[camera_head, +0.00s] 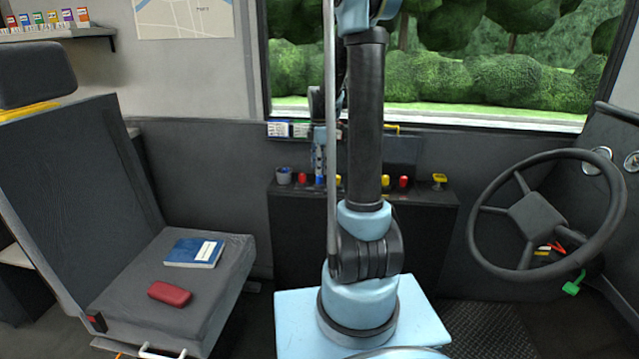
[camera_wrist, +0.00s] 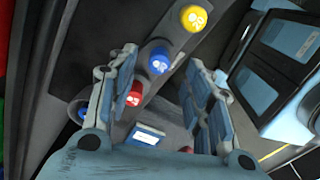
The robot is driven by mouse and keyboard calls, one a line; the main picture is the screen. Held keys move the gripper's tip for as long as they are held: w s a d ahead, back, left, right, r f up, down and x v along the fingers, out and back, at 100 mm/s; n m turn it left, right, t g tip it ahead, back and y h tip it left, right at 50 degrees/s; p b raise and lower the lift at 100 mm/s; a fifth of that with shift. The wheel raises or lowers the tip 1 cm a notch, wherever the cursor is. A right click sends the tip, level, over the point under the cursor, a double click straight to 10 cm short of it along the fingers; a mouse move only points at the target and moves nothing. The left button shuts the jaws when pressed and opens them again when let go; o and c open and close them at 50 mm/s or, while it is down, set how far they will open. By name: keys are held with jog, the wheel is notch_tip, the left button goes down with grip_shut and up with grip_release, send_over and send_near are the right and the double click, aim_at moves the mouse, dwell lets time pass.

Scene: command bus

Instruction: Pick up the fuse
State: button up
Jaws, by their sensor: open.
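I cannot surely pick out a fuse in either view. In the wrist view, my gripper (camera_wrist: 163,62) is open, its two fingers spread with nothing held between them. A yellow round knob (camera_wrist: 194,18) and a blue round knob (camera_wrist: 158,60) lie beyond the fingertips. A red knob (camera_wrist: 134,93) shows beside the left finger, partly covered. A small blue-and-white piece (camera_wrist: 147,137) shows between the fingers, farther down. In the head view, my gripper is mostly hidden behind my arm, over the dark console's row of coloured knobs.
The dark console (camera_head: 290,210) stands under the window, with a yellow knob (camera_head: 439,178) at right. A steering wheel (camera_head: 533,215) is at right. The seat (camera_head: 215,280) at left holds a blue book (camera_head: 185,252) and a red case (camera_head: 169,293).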

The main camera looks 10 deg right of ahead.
aim_at(319, 181)
jog(key=shift+a+f, duration=0.1)
jog(key=shift+f, duration=2.5)
jog(key=c, duration=0.9)
